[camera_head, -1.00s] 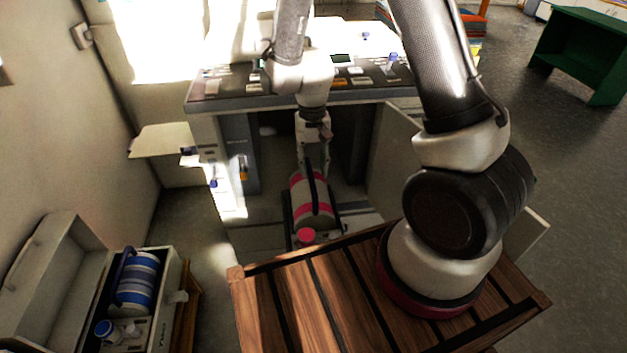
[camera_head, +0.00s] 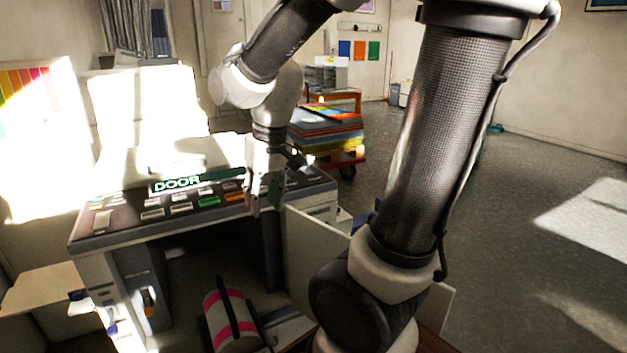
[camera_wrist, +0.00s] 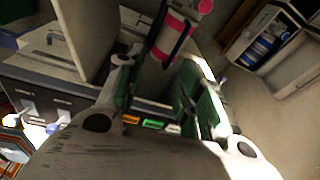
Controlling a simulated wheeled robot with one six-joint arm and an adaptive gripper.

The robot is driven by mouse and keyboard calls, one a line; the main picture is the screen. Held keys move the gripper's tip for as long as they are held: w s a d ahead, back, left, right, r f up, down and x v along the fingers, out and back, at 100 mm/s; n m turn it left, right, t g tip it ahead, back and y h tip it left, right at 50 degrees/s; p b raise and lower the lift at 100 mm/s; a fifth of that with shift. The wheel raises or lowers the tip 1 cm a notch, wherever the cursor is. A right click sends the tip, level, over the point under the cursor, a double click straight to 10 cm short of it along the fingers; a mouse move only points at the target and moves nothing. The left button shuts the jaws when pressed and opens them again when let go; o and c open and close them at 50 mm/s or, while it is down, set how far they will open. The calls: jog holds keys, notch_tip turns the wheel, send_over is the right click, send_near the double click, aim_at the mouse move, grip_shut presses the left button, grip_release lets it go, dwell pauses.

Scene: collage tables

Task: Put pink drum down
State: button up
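The pink drum, a pale cylinder with pink bands and a dark handle, lies in the open bay of the machine (camera_head: 100,228) in the head view (camera_head: 232,322). It also shows at the top of the wrist view (camera_wrist: 176,36), beyond my fingers. My gripper (camera_head: 266,196) hangs above the machine's button panel, up and to the right of the drum and apart from it. In the wrist view its two fingers with green pads (camera_wrist: 165,95) stand apart with nothing held between them. The underside of the drum is hidden.
The button panel (camera_head: 165,205) with a "DOOR" label lies below and left of my gripper. An open door panel (camera_head: 318,250) stands right of the bay. A case with a blue striped drum (camera_wrist: 263,46) shows in the wrist view. Stacked coloured sheets (camera_head: 330,130) stand behind.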

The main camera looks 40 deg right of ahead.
jog(key=s+d+r+t, duration=0.1)
jog(key=s+d+r, duration=0.1)
jog(key=s, duration=0.3)
jog(key=s+d+r+t, duration=0.1)
jog(key=s+d+r, duration=0.2)
jog(key=s+r, duration=0.1)
jog(key=shift+s+r+n+h, duration=0.25)
jog(key=shift+s+n+h, duration=0.15)
jog(key=shift+s, duration=0.35)
